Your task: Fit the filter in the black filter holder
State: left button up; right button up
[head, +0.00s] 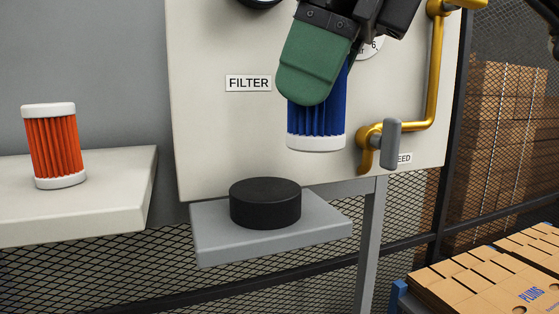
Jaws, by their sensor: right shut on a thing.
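A blue pleated filter (318,125) with a white bottom cap is held upright in the air by my right gripper (310,75), whose green finger covers its upper part. The gripper is shut on it. The black filter holder (265,203), a short round puck shape, sits on a grey shelf (325,229) below and to the left of the blue filter, with a clear gap between them. An orange pleated filter (54,147) with white caps stands upright on a pale ledge (120,190) at the left. My left gripper is not in view.
A cream panel (220,140) with a FILTER label (248,83) stands behind. A yellow pipe (432,80) and a grey-handled lever (391,145) are close to the right of the blue filter. Cardboard boxes (495,275) lie at the lower right.

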jog(key=w+a+f+p, duration=0.1)
jog(key=w, duration=0.1)
jog(key=w+a+f+p, duration=0.1)
jog(key=w+f, duration=0.1)
jog(key=w+a+f+p, duration=0.1)
jog(key=w+a, duration=0.1)
jog(key=shift+w+f, duration=0.2)
jog(key=shift+f, duration=0.2)
notch_tip(320, 180, down, 3)
jog(key=shift+s+f+p, duration=0.1)
jog(key=shift+p, duration=0.7)
jog(key=shift+f, duration=0.25)
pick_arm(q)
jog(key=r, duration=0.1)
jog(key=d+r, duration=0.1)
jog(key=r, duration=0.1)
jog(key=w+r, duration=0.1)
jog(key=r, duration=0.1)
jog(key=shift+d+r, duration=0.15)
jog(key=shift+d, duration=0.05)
pick_arm(e)
jog(key=shift+a+f, duration=0.1)
jog(key=shift+f, duration=0.1)
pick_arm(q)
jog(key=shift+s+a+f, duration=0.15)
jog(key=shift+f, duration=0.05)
pick_arm(e)
jog(key=o, duration=1)
jog(key=shift+c, duration=0.2)
